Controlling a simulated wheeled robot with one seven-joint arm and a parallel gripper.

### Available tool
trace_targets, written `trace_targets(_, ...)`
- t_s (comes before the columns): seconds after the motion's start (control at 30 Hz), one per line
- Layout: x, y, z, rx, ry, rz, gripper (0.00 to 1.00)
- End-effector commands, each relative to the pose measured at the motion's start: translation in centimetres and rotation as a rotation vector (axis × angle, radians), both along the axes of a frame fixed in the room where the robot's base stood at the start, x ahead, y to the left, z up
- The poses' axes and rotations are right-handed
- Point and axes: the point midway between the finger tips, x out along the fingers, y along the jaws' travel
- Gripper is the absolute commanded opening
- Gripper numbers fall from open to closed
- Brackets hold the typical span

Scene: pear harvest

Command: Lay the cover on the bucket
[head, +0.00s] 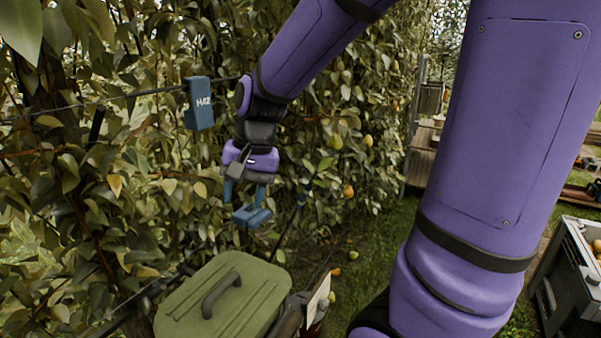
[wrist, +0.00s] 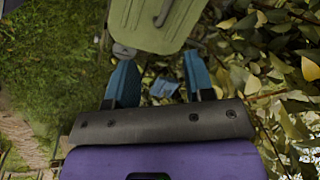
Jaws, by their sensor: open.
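The green cover (head: 255,287), a slab with rounded corners and a dark arched handle (head: 220,294), lies at the bottom of the head view. It also shows at the top of the wrist view (wrist: 146,30), handle at its right. I cannot make out a bucket; what is under the cover is hidden. My gripper (head: 248,208) hangs with its blue fingers down, above and beyond the cover, apart from it. In the wrist view the fingers (wrist: 155,78) are spread. A small blue shape (wrist: 164,88) shows between them; I cannot tell whether it is held.
Dense pear foliage (head: 60,200) fills the left and back, with wires running through it. A blue tag (head: 199,103) hangs on a wire left of my gripper. A grey crate (head: 566,285) with fruit stands at the right. Grass (head: 375,245) with fallen pears lies between.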

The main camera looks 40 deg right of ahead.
Motion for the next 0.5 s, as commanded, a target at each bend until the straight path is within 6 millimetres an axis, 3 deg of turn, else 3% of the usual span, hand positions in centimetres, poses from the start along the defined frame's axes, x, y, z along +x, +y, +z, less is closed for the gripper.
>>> trace_targets(0.2, -4.8, -0.4, 4.3, -0.104, -0.159, 0.198, 0.48)
trace_targets(0.5, -11.1, -1.3, 7.7, -0.283, -0.337, 0.435, 0.48)
